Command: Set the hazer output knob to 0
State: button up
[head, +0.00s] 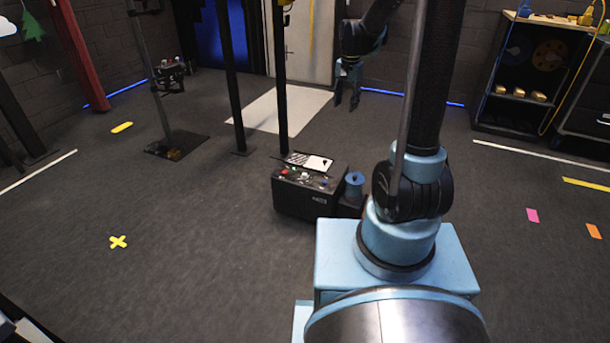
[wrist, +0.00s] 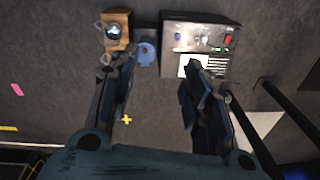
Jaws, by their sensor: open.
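The hazer (head: 300,199) is a black box on the floor in the middle of the head view. Its top panel carries a red switch (head: 285,172) and a blue control (head: 324,183). In the wrist view the hazer (wrist: 205,31) lies ahead at upper right, with the red switch (wrist: 228,40) and round blue control (wrist: 177,37) visible. I cannot tell which control is the output knob or read its setting. My gripper (head: 346,105) hangs open and empty, above and apart from the hazer. Its two fingers show spread in the wrist view (wrist: 158,80).
A white card (wrist: 192,65) lies at the panel's edge. A blue spool-like item (head: 354,182) stands beside the hazer. A black pole (head: 281,85) rises behind it. A stand base (head: 177,145) is at left. The floor at front left is open.

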jog(key=w+a+f+m, duration=0.3)
jog(key=w+a+f, duration=0.5)
jog(key=w+f, duration=0.4)
jog(key=m+g, duration=0.1)
jog(key=m, duration=0.1)
send_over(305, 174)
notch_tip(305, 174, down, 20)
notch_tip(305, 174, down, 16)
jog(key=shift+a+f, duration=0.1)
jog(key=shift+f, duration=0.1)
